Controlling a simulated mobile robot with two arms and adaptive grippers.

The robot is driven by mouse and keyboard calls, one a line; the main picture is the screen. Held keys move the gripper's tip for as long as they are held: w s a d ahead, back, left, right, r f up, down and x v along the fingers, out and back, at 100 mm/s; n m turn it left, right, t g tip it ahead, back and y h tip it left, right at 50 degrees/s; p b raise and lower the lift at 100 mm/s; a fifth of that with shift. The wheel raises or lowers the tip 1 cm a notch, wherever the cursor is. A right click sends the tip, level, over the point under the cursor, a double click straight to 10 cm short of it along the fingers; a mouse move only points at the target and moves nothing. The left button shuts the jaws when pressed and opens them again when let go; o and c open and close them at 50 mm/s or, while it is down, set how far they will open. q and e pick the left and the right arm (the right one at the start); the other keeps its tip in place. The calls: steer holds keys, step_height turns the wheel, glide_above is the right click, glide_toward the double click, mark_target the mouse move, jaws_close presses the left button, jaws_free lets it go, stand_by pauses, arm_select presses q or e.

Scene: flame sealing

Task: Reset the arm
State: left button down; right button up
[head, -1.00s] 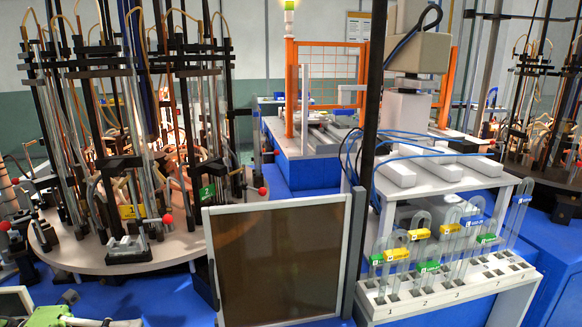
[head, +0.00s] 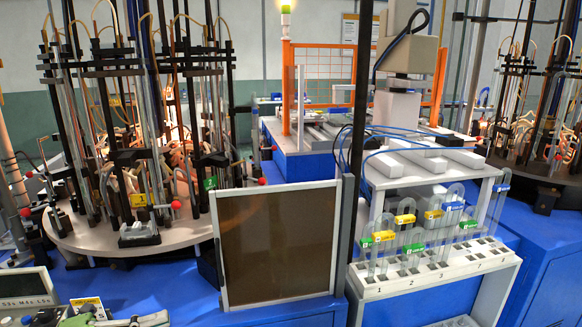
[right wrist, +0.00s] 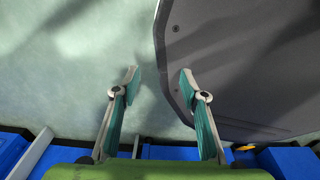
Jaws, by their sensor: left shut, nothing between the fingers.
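My left gripper (head: 150,320) shows only in part at the bottom left of the head view, cut by the lower edge. Its green body is at the left and its fingers point right. The fingers are shut and hold nothing. My right gripper (right wrist: 158,78) shows in the right wrist view with its two teal-padded fingers apart and nothing between them. It is not in the head view. A dark grey rounded panel (right wrist: 245,70) lies beyond the right finger, over a pale green floor.
A round table (head: 85,242) with tall glass apparatus stands at the left. A dark framed panel (head: 278,245) stands at the centre. A white rack (head: 400,288) holds several U-shaped tubes (head: 455,190) at the right. A display box (head: 25,287) sits at the lower left.

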arm_select(q)
steer(key=w+d+f+n+t+y, duration=0.3)
steer(key=w+d+n+t+y, duration=0.2)
steer(key=n+t, duration=0.4)
step_height(320, 180, down, 8)
steer(key=s+a+n+y, duration=0.1)
steer(key=s+n+y, duration=0.2)
steer(key=n+y, duration=0.7)
steer(key=s+d+f+n+g+y, duration=0.1)
steer(key=s+f+n+g, duration=0.25)
steer(key=s, duration=0.55)
steer(key=s+d+f+n+g, duration=0.1)
steer(key=s+f+n+g, duration=0.3)
steer(key=s, duration=0.5)
steer(key=s+f+n+g+y, duration=0.15)
steer(key=s+f+g, duration=0.3)
steer(key=s, duration=0.55)
step_height(320, 180, down, 23)
steer(key=g, duration=0.2)
steer(key=s+a+f+g, duration=0.1)
steer(key=s+a+f, duration=0.1)
steer(key=s+f, duration=1.6)
steer(key=shift+s+a+p, duration=0.3)
steer(key=shift+a+p, duration=0.05)
steer(key=shift+p, duration=0.1)
arm_select(e)
steer(key=shift+s+r, duration=0.4)
steer(key=shift+s, duration=0.15)
